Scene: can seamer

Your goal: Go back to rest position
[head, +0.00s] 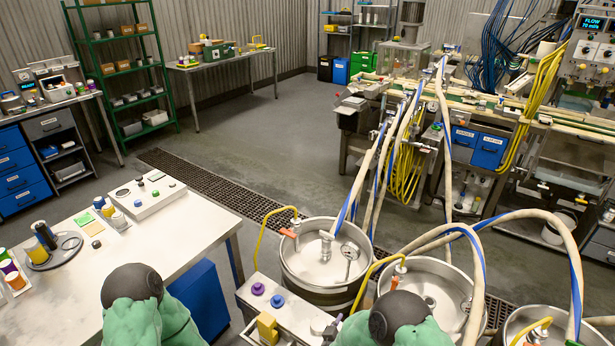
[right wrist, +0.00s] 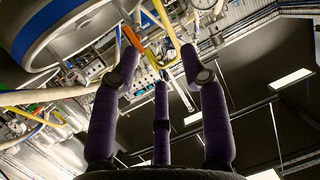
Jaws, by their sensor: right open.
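My right gripper (right wrist: 164,68) shows in the right wrist view with its dark purple padded fingers spread apart and nothing between them. Its fingers point up the picture, with a metal keg (right wrist: 70,25) close by at the upper left. Orange and yellow tubes show beyond the fingertips, apart from them as far as I can tell. In the head view my green arm parts with black caps show at the bottom edge; I cannot make out the right fingers there. My left gripper is not seen.
In the head view, steel kegs (head: 325,262) with hoses stand at the lower right. A grey box with knobs (head: 277,299) stands beside them. A white table (head: 165,234) with cans and a button panel lies at left. The floor (head: 270,140) is clear in the middle.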

